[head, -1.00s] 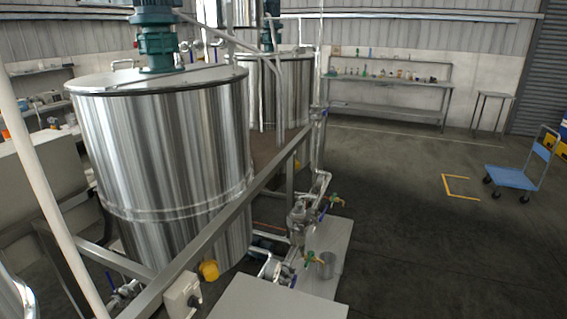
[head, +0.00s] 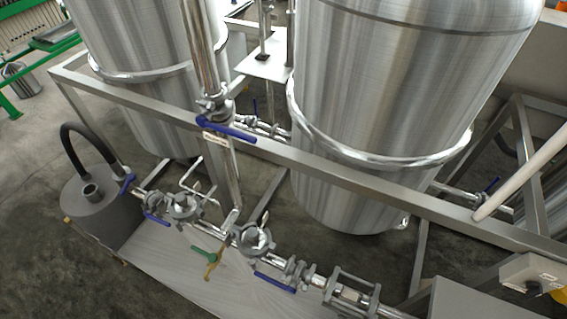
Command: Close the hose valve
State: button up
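A black hose (head: 85,130) arches out of a grey drum (head: 97,205) at the left in the head view. Its other end meets the steel pipe line near a valve with a blue handle (head: 127,184). This handle is small here, and I cannot tell for certain whether it lies along or across the pipe. My gripper is not in view.
More blue handles sit on the pipes, one on the upright pipe (head: 226,128) and one low in front (head: 274,283). A green-handled tap (head: 205,254) is by the plate. A steel frame rail (head: 300,160) crosses before two large tanks (head: 400,110).

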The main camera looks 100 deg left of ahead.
aim_at(159, 220)
jog(key=u, duration=4.3)
